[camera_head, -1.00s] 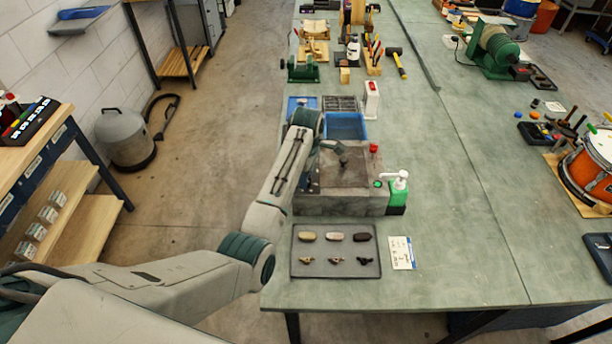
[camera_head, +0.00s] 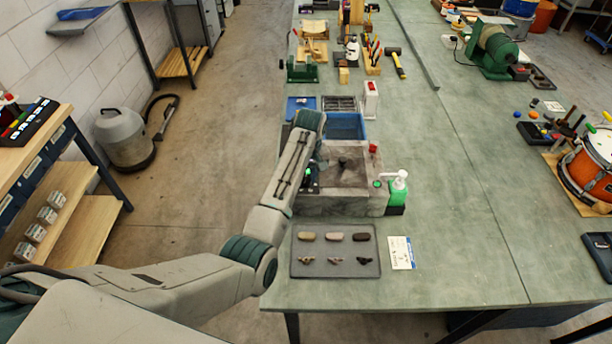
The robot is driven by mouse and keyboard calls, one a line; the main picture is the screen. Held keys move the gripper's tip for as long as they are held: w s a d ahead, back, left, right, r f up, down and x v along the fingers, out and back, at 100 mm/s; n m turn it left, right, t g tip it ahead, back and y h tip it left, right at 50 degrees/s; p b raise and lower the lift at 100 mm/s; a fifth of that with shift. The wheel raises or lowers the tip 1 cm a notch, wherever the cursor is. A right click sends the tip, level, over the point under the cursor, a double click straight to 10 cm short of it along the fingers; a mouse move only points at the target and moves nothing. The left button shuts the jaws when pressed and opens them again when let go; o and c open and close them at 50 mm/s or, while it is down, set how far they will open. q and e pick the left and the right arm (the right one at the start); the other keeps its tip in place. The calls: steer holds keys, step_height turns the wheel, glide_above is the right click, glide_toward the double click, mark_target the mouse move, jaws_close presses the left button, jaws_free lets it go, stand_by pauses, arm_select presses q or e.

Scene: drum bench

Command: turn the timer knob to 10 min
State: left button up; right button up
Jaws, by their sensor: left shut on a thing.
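A grey box-shaped unit (camera_head: 340,205) with a sunken top stands at the bench's left edge. It has a dark piece (camera_head: 342,161) in the middle of its top, a red knob (camera_head: 373,148) at the back right and a green button (camera_head: 377,184) at the front right. My left gripper (camera_head: 316,170) is low at the unit's left side, beside a small green light (camera_head: 308,172). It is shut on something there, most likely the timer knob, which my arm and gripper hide. I cannot read the timer's setting. My right gripper is out of view.
A green pump bottle (camera_head: 397,192) stands just right of the unit. A grey tray (camera_head: 335,268) with several small parts and a white card (camera_head: 402,252) lie in front. A blue bin (camera_head: 345,125) is behind. The bench's middle is clear.

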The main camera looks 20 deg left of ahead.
arm_select(q)
steer(key=m, duration=0.3)
steer(key=shift+m, duration=0.4)
steer(key=m, duration=0.8)
steer(key=shift+s+d+m+t, duration=0.1)
steer(key=shift+m+t, duration=0.2)
steer(key=shift+m, duration=1.2)
steer(key=o, duration=1)
